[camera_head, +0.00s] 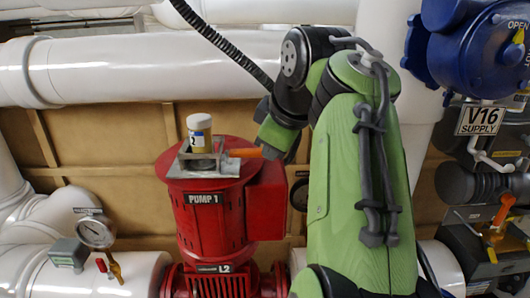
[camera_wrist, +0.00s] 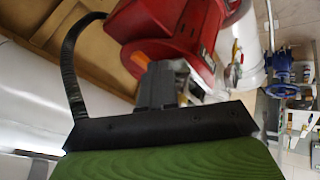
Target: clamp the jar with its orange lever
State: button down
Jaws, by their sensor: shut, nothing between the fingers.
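The jar (camera_head: 199,134), yellow with a white lid and a label, stands upright at a grey metal clamp fixture (camera_head: 184,168) on top of the red pump. The orange lever (camera_head: 245,152) sticks out to the right of the fixture, roughly level. It also shows in the wrist view (camera_wrist: 136,66), beside my fingers. My gripper (camera_head: 270,152) is at the lever's right end; its fingers (camera_wrist: 162,84) are shut with nothing between them. I cannot tell whether they touch the lever. The jar is not clear in the wrist view.
The red pump (camera_head: 212,215), labelled PUMP 1, stands below the fixture. A large white pipe (camera_head: 150,70) runs behind and above. A gauge (camera_head: 96,231) sits at lower left. A blue valve body (camera_head: 480,50) and another orange handle (camera_head: 497,225) are at right, beyond my arm.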

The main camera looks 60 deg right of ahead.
jog(key=v, duration=0.2)
jog(key=s+v, duration=0.1)
jog(key=v, duration=0.2)
jog(key=shift+d+f+p, duration=0.1)
jog(key=shift+f+p, duration=0.15)
jog(key=shift+p, duration=0.05)
jog(key=w+a+f+t+y+b, duration=0.1)
jog(key=w+a+f+y+b, duration=0.2)
jog(key=w+a+f, duration=0.35)
jog(key=w+a+f+t+y+b, duration=0.1)
jog(key=w+a+f+y+b, duration=0.15)
jog(key=a+f, duration=0.75)
jog(key=s+a+f+g+b, duration=0.1)
jog(key=s+a+f+b, duration=0.1)
jog(key=a+f, duration=0.4)
jog(key=s+a+f+b, duration=0.1)
jog(key=a+f, duration=0.5)
jog(key=f, duration=0.5)
jog(key=shift+s+m+g+b, duration=0.3)
jog(key=shift+s+g+b, duration=0.05)
jog(key=shift+s+g, duration=0.05)
jog(key=shift+f+h, duration=0.1)
jog(key=shift+h, duration=0.15)
